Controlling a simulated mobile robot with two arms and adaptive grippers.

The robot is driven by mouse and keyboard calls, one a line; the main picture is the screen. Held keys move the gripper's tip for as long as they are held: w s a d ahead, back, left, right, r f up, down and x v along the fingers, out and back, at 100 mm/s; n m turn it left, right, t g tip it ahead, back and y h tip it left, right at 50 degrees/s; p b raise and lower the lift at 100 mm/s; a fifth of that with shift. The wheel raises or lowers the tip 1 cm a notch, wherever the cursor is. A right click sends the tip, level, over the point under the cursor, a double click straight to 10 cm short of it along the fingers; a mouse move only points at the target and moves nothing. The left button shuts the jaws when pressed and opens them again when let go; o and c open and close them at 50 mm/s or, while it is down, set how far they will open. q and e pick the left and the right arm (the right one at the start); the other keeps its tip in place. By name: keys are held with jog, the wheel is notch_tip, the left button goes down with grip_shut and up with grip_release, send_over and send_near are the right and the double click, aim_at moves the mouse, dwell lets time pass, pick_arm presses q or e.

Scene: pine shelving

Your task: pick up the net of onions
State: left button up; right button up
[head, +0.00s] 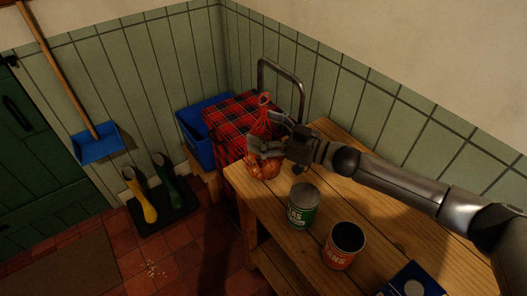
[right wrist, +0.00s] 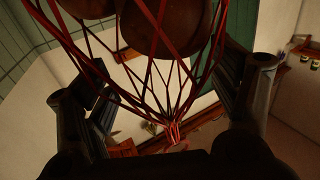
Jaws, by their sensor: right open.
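The net of onions (head: 262,168) stands at the far left end of the pine shelf top, its red netting gathered upward above the onions. In the right wrist view, the red net strings (right wrist: 172,128) and dark round onions (right wrist: 180,25) show between my fingers. My right gripper (head: 268,146) is open, with its fingers on either side of the net; it also shows in the right wrist view (right wrist: 168,100). I cannot tell whether a finger touches the net. The gripper hides part of the onions in the head view. My left gripper is not in view.
A green-labelled can (head: 303,208) and a red-labelled can (head: 343,246) stand nearer on the pine top (head: 385,190). A blue box (head: 412,281) is at the front. Beyond the shelf end are a red tartan bag (head: 228,118) with a metal handle and a blue crate (head: 190,127).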

grip_shut()
jog(key=shift+r, duration=0.1)
dwell(0.7)
